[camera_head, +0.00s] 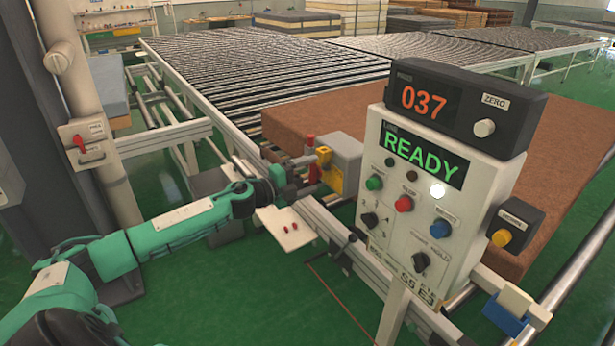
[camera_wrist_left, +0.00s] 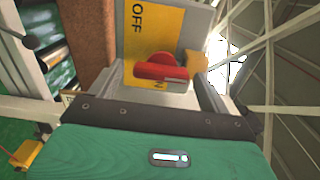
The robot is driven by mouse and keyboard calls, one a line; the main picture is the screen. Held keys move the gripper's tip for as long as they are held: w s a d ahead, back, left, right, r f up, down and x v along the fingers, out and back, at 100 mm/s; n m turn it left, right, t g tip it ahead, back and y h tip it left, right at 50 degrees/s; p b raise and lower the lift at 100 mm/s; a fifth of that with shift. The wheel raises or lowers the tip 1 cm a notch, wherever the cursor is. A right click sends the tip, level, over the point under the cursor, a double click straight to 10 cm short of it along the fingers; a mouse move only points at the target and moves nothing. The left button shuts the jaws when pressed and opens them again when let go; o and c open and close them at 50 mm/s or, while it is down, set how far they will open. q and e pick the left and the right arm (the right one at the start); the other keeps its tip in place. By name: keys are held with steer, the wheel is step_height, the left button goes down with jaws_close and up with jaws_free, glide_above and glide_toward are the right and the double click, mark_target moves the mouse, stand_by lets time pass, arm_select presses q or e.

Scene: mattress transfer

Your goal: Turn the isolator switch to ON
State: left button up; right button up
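The isolator switch is a grey box (camera_head: 346,152) with a yellow plate (camera_head: 331,178), mounted on the rail left of the control panel. My left gripper (camera_head: 305,171) is right in front of the plate. In the wrist view its fingers (camera_wrist_left: 160,88) stand apart on either side of the handle, with gaps visible. Whether either touches it is unclear. My right gripper is not in view.
The control panel (camera_head: 410,222) shows READY, with a 037 display (camera_head: 430,101) above. A brown mattress (camera_head: 545,140) lies behind it. A roller conveyor (camera_head: 230,65) runs behind. A post at left carries another red switch (camera_head: 80,143). Green floor is open below my arm.

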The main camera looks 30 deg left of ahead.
arm_select(q)
steer(key=shift+s+a, duration=0.1)
steer(key=shift+s+a+f+b, duration=0.15)
steer(key=shift+s+a+b, duration=0.05)
steer(key=shift+s+b, duration=0.25)
steer(key=shift+b+v, duration=0.4)
steer(key=shift+v, duration=0.55)
steer(key=b, duration=0.2)
glide_toward(310, 177)
steer(key=shift+v, duration=2.1)
steer(key=shift+s+r, duration=0.1)
steer(key=shift+r, duration=0.1)
steer(key=shift+a, duration=0.1)
